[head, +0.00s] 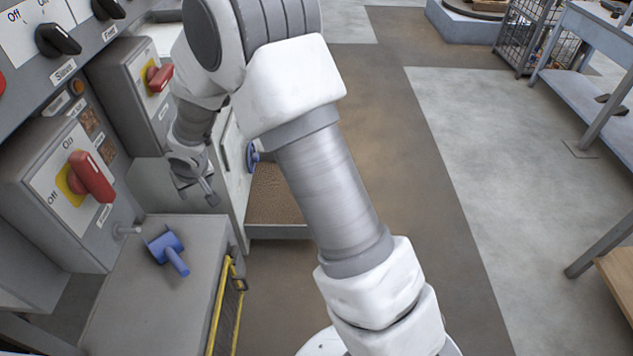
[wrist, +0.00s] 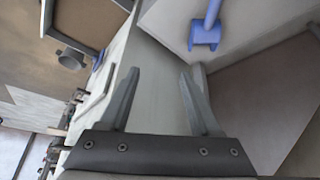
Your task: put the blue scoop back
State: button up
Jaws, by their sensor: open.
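The blue scoop (head: 166,247) lies on the grey bench top (head: 150,290) at the lower left of the head view, its handle pointing toward the lower right. What looks like the same blue scoop shows at the top of the wrist view (wrist: 204,36), beyond my fingertips and to the right. My gripper (head: 193,192) is above and behind the scoop in the head view, apart from it. In the wrist view, my gripper (wrist: 158,75) has its two fingers spread with nothing between them.
Red rotary switches (head: 92,177) on grey control boxes stand left of the bench. A yellow rail (head: 220,305) runs along the bench's right edge. An open bin of brown pellets (head: 275,196) sits behind my arm. A wire cage (head: 530,35) and tables are far right; floor between is clear.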

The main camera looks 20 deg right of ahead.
jog(key=s+d+r+m+h, duration=0.1)
jog(key=s+d+r, duration=0.4)
jog(key=d+r, duration=0.3)
jog(key=s+d+r+m+h, duration=0.1)
jog(key=s+d+r, duration=0.45)
jog(key=r, duration=0.45)
jog(key=s+d+r, duration=0.2)
jog(key=s, duration=0.8)
jog(key=s+d+r+m, duration=0.1)
jog(key=s+d+r, duration=0.2)
jog(key=s, duration=0.7)
jog(key=shift+r+y, duration=0.3)
jog(key=shift+d+r, duration=0.1)
